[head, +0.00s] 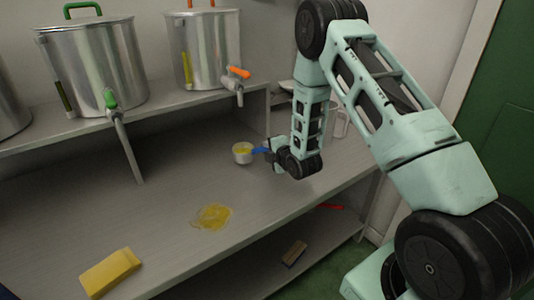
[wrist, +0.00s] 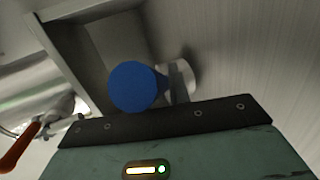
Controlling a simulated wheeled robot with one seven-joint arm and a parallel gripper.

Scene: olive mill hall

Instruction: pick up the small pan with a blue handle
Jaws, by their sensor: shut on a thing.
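The small pan (head: 242,154) is a little pale metal cup with something yellow inside. Its blue handle (head: 260,150) points right, into my gripper (head: 269,151), which is shut on it. The pan looks roughly level over the grey bench; I cannot tell whether it touches the surface. In the wrist view the round blue end of the handle (wrist: 132,86) fills the middle. Part of the pan (wrist: 182,80) shows behind it. The fingertips are hard to make out there.
Two steel tanks (head: 92,65) (head: 208,50) with taps stand on a raised shelf behind. A yellow puddle (head: 212,216) and a yellow sponge (head: 110,272) lie on the bench (head: 165,200). A brush (head: 294,253) and a red item (head: 331,206) lie on the lower shelf.

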